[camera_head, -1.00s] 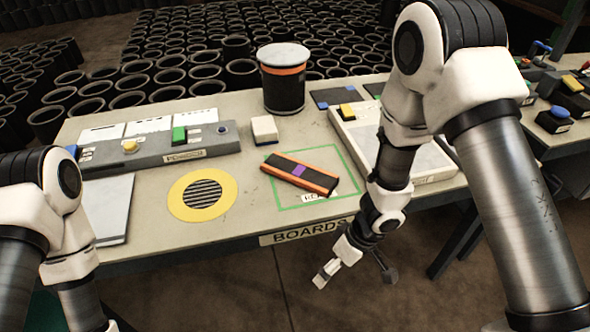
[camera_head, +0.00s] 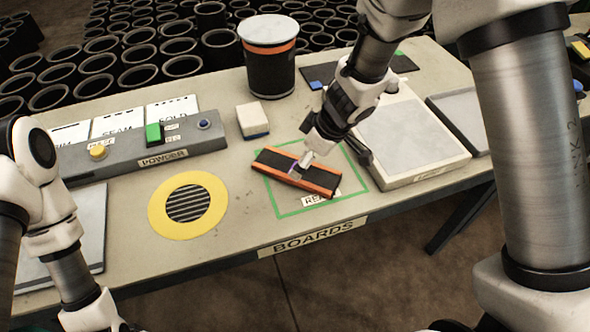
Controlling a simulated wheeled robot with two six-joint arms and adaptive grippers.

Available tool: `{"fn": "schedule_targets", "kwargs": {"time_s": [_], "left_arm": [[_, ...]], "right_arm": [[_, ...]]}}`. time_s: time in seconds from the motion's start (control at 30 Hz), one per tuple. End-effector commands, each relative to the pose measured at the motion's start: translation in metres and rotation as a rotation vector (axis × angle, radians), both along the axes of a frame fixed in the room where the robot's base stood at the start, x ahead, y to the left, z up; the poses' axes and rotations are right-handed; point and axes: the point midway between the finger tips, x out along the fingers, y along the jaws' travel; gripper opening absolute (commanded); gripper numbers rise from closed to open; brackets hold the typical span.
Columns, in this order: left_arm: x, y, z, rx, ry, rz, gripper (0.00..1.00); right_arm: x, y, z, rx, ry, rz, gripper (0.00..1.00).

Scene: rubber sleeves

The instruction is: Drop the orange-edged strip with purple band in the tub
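The dark strip with orange edges (camera_head: 318,180) lies flat on the bench, inside and slightly across a green outline. Its purple band (camera_head: 293,168) is partly covered by a fingertip of my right gripper (camera_head: 318,158). That gripper reaches down over the strip from the upper right. I cannot tell whether its fingers are open or closed around the strip. A black tub (camera_head: 268,78) with an orange band and a pale grey top stands behind the strip. My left arm is at the lower left, its gripper outside the picture.
A white block (camera_head: 251,120) sits between the tub and the strip. A yellow ring with a grille (camera_head: 161,207) is to the left. A grey button panel (camera_head: 130,152) is further back left. A pale shallow tray (camera_head: 438,162) is to the right. Several black cylinders stand behind the bench.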

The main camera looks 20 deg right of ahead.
Motion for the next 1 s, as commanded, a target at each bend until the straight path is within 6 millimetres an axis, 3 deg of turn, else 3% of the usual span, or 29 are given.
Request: {"fn": "schedule_targets", "kwargs": {"time_s": [0.1, 0.2, 0.43, 0.47, 0.6, 0.63, 0.73, 0.77, 1.0], "left_arm": [[0.001, 0.000, -0.021, 0.000, -0.001, 0.000, 0.97], [0.001, 0.000, -0.028, 0.000, -0.001, 0.000, 0.97], [0.001, 0.000, -0.025, 0.000, -0.002, 0.000, 0.97], [0.001, 0.000, -0.025, 0.000, -0.002, 0.000, 0.97], [0.001, 0.000, -0.025, 0.000, -0.002, 0.000, 0.97], [0.001, 0.000, -0.025, 0.000, -0.002, 0.000, 0.97], [0.001, 0.000, -0.025, 0.000, -0.002, 0.000, 0.97], [0.001, 0.000, -0.026, 0.000, -0.002, 0.000, 0.97], [0.001, 0.000, -0.024, 0.000, -0.002, 0.000, 0.97]], "right_arm": [[0.005, 0.007, -0.028, -0.002, 0.001, 0.001, 1.00], [0.009, 0.012, -0.040, 0.000, 0.001, 0.000, 1.00], [0.011, 0.013, -0.040, 0.002, 0.000, -0.001, 1.00], [0.011, 0.013, -0.040, 0.001, 0.001, -0.001, 0.93], [0.011, 0.013, -0.040, 0.001, 0.001, -0.001, 0.43], [0.011, 0.013, -0.040, 0.001, 0.001, -0.001, 0.36], [0.010, 0.013, -0.040, 0.001, 0.001, -0.001, 0.36], [0.010, 0.013, -0.041, 0.000, 0.002, -0.001, 0.31], [0.010, 0.013, -0.039, 0.000, 0.003, 0.000, 0.31]]}}
